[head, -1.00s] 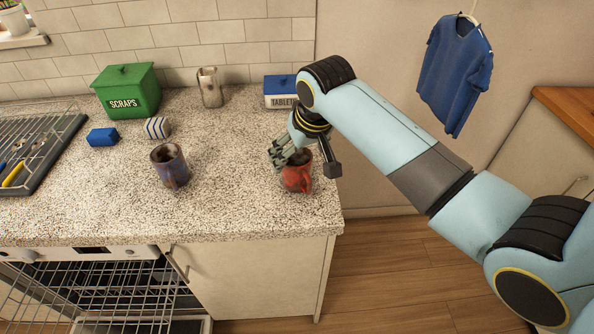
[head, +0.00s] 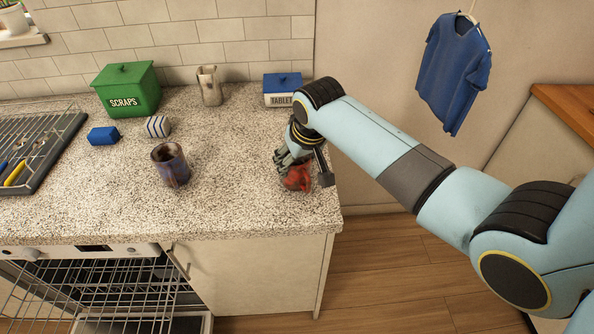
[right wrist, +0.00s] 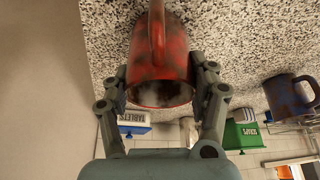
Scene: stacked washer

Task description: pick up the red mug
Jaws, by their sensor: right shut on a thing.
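The red mug (head: 297,179) is at the right end of the speckled counter, partly hidden by my right gripper (head: 285,163). My right gripper is shut on the mug, with the arm reaching in from the right. In the right wrist view, the fingers (right wrist: 161,82) press on both sides of the red mug (right wrist: 165,50), whose dark, worn opening faces the camera. Its handle points up in that picture. I cannot tell whether its base touches the counter (head: 235,205). My left gripper is not in view.
A blue-brown mug (head: 171,166) stands left of the red one. Behind are a beige cup (head: 209,86), a green SCRAPS box (head: 126,90) and a TABLETS box (head: 283,90). A drying rack (head: 35,150) is at left. The counter's right edge is close to the gripper.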

